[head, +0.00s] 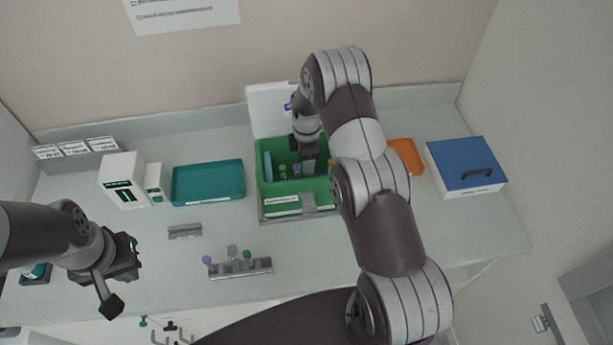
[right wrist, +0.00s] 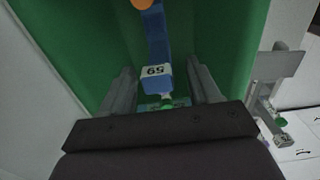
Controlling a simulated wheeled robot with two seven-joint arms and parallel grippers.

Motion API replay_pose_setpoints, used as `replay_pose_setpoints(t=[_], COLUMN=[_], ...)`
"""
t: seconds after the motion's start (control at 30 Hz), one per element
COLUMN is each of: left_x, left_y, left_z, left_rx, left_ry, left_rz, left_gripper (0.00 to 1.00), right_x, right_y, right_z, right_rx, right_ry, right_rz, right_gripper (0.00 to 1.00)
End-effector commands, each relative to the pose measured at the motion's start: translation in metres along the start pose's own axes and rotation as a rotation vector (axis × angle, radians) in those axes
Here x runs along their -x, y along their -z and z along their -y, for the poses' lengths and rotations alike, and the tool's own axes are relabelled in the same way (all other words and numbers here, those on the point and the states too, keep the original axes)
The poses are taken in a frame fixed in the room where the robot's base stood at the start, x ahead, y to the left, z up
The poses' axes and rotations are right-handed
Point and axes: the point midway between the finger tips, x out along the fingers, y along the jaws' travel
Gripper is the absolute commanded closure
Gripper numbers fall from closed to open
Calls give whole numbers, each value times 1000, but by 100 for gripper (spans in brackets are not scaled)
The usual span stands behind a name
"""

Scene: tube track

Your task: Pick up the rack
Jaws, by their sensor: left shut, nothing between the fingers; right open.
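A grey rack (head: 255,268) stands on the front of the counter, with a purple-capped and a green-capped tube and an upright grey tab. My right gripper (head: 309,165) reaches down into the green box (head: 262,150), away from that rack. In the right wrist view its fingers (right wrist: 160,80) are apart on either side of a blue piece (right wrist: 156,48) labelled 59; I cannot tell whether they touch it. A grey part with a flat tab (right wrist: 277,66) shows outside the box there. My left gripper (head: 133,258) is shut and empty at the left, apart from the rack.
A small grey block (head: 185,231) lies behind the rack. A teal tray (head: 208,183), a white device (head: 124,180), an orange tray (head: 406,155) and a blue-lidded box (head: 466,164) stand farther back. The counter right of the rack is clear.

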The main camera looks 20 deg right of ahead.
Motion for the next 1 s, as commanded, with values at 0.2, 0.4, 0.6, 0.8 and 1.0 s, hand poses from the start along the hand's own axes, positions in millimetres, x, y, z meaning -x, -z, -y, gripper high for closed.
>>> replay_pose_setpoints(t=[0.2, 0.4, 0.6, 0.8, 1.0], left_x=[18, 16, 16, 16, 8], left_y=[2, 2, 2, 2, 1], left_z=[0, 0, 0, 0, 0], left_rx=[0, 0, 0, 0, 0], left_ry=[0, 0, 0, 0, 0], left_rz=[0, 0, 0, 0, 0], left_gripper=[100, 100, 100, 100, 100], right_x=[-23, -26, -25, -25, -15], right_y=[0, 0, 0, 0, 0], right_z=[0, -1, -1, -1, -2], right_rx=[0, 0, -1, -1, -1], right_ry=[-1, -2, -2, -3, -5], right_rz=[0, 0, 0, 0, -1], right_gripper=[38, 42, 100, 100, 100])
